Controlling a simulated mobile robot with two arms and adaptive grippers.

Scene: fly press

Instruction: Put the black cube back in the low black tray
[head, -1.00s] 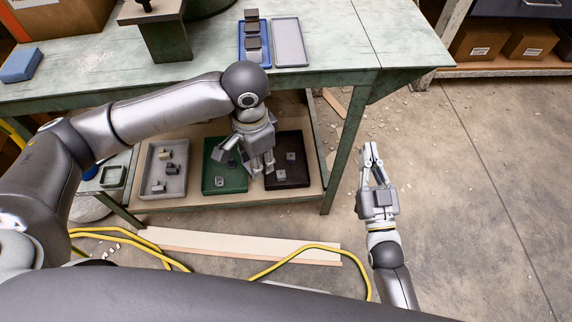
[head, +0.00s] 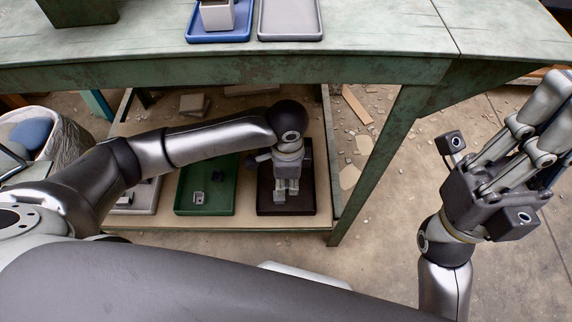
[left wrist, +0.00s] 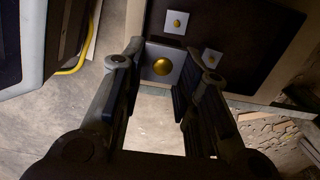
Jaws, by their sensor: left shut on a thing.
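My left gripper (head: 286,207) points down over the low black tray (head: 265,207) on the lower shelf. In the left wrist view its fingers (left wrist: 165,85) are shut on a small cube (left wrist: 162,66), with a pale grey face and brass dot showing. The cube's sides are mostly hidden, so its full colour is unclear. Beyond it, two similar dotted pieces, one upper (left wrist: 176,22) and one right (left wrist: 211,57), lie in the dark tray (left wrist: 248,40). Whether the held cube touches the tray is unclear. My right gripper (head: 556,100) is raised at the right, its tips partly cut off.
The bench top (head: 380,35) overhangs the shelf. A table leg (head: 375,165) stands to the right, with open floor beyond.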

